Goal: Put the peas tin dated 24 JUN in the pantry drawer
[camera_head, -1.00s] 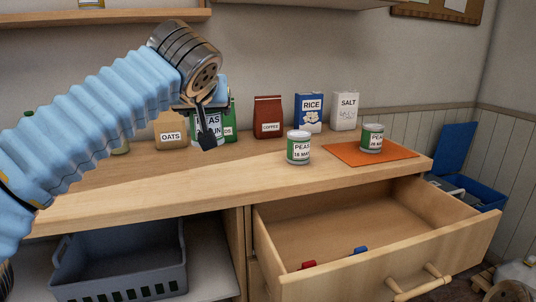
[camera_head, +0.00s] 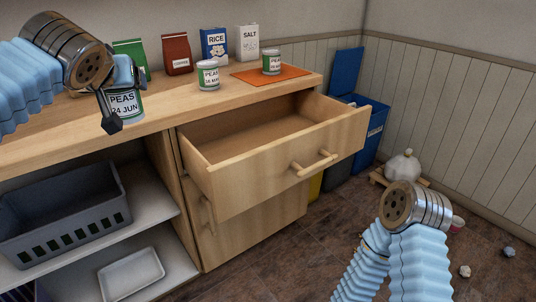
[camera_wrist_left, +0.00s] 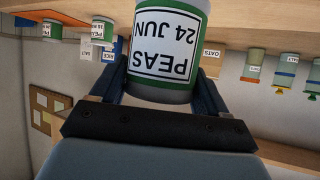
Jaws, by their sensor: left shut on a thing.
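The peas tin labelled 24 JUN (camera_head: 125,104) is white and green. My left gripper (camera_head: 112,110) is shut on it, holding it over the front part of the counter; the wrist view shows the tin (camera_wrist_left: 165,52) upside down in the picture, between the fingers. The pantry drawer (camera_head: 270,172) is pulled open below the counter, right of the tin. Its front panel hides part of its floor. A second peas tin (camera_head: 208,75) stands on the counter, and a third (camera_head: 271,62) on an orange mat. Their dates are hard to read. My right arm shows at lower right; its gripper is out of view.
Coffee (camera_head: 177,54), rice (camera_head: 214,47) and salt (camera_head: 248,43) packs stand along the wall. A grey basket (camera_head: 65,215) and a white tray (camera_head: 131,273) sit on shelves below. Space above the drawer is clear.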

